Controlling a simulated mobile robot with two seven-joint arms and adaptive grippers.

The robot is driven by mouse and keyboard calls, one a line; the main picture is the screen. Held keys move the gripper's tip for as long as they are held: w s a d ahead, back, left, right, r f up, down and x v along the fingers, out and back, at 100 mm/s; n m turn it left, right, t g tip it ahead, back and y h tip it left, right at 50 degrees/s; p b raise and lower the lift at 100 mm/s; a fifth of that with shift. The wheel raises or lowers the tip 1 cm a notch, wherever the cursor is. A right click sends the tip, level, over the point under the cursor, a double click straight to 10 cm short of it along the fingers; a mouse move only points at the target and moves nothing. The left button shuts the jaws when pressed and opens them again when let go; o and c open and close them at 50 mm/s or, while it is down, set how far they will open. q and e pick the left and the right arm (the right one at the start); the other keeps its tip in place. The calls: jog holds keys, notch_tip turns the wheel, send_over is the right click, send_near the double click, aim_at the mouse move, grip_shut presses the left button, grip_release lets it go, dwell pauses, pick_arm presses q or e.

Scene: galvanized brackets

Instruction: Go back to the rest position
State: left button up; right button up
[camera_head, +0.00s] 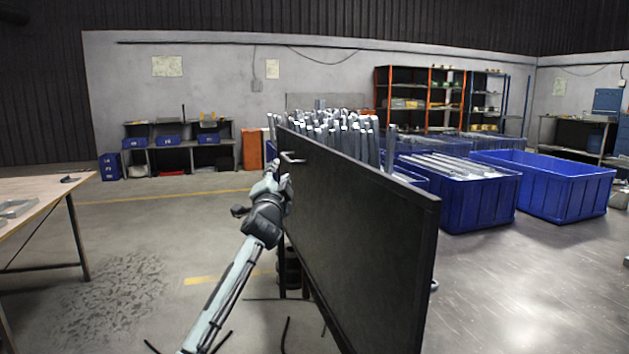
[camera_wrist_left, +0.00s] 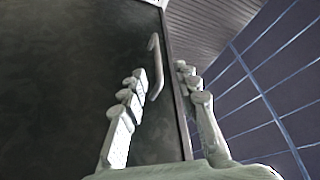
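My left gripper (camera_head: 280,173) is at the left edge of a large dark door-like panel (camera_head: 370,230), just below its metal handle (camera_head: 292,157). In the left wrist view, the fingers (camera_wrist_left: 160,74) are spread apart with nothing clamped between them. The bent handle (camera_wrist_left: 154,66) shows between the fingertips, beyond them on the panel (camera_wrist_left: 70,70). I cannot tell whether a finger touches the handle or the panel. My right gripper is not in view.
Upright galvanized brackets (camera_head: 340,128) stand behind the panel. Blue bins (camera_head: 480,204) stand to the right, one holding long metal pieces. A wooden-topped table (camera_head: 40,190) is at the left. The floor between table and panel is largely clear.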

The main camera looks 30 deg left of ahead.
pick_arm(q)
jog(key=s+d+f+n+g+h, duration=0.15)
jog(key=s+d+f, duration=0.25)
jog(key=f, duration=0.8)
jog(key=s+d+f+g+h, duration=0.2)
jog(key=s+d+f+g, duration=0.15)
jog(key=f, duration=0.85)
jog(key=s+d+f+g+h, duration=0.2)
jog(key=s+d+f, duration=0.25)
jog(key=f, duration=0.65)
jog(key=s+d+f+g+h, duration=0.1)
jog(key=s+d+f+g, duration=0.1)
jog(key=s+d+f, duration=0.3)
jog(key=s+d+f+n+g+h, duration=0.1)
jog(key=s+d+f, duration=0.4)
jog(key=s, duration=0.8)
jog(key=s+d+f+n+g+h, duration=0.1)
jog(key=s+d+f+g, duration=0.3)
jog(key=s+f, duration=0.5)
jog(key=shift+s+d+f+h, duration=0.35)
jog(key=shift+d+f+h, duration=0.15)
jog(key=shift+d, duration=0.3)
jog(key=shift+w, duration=0.1)
jog(key=shift+c, duration=0.2)
